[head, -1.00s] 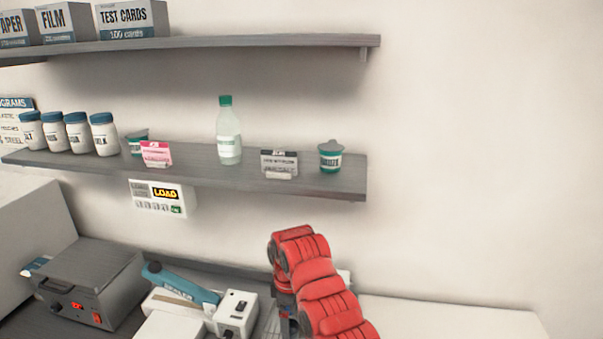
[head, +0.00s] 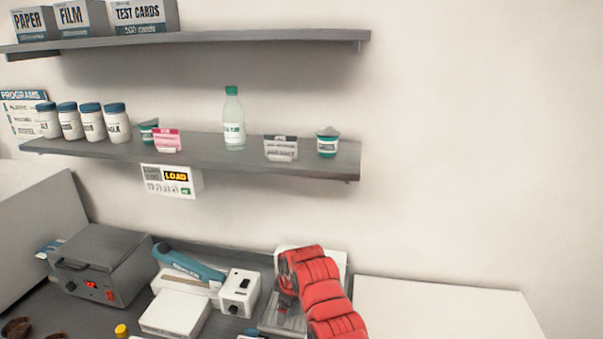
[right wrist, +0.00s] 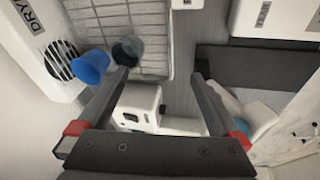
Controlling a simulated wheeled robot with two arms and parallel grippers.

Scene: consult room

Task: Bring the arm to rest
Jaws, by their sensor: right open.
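My right arm, red and segmented, rises from the bottom of the head view over the counter. Its gripper is hidden there behind the arm. In the right wrist view my right gripper (right wrist: 162,80) is open, with two dark fingers apart and nothing between them. Below it are a white device (right wrist: 142,105) and grey counter. A blue cup (right wrist: 90,66) and a dark cup (right wrist: 127,50) show beside the left finger, near a tiled rack (right wrist: 150,14); I cannot tell whether the finger touches them. My left gripper is in neither view.
A shelf (head: 200,156) with jars, a bottle (head: 233,120) and tubs hangs above the counter. A grey box device (head: 100,262) and a blue-handled sealer (head: 188,264) stand left of my arm. A white surface (head: 440,305) at right is clear.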

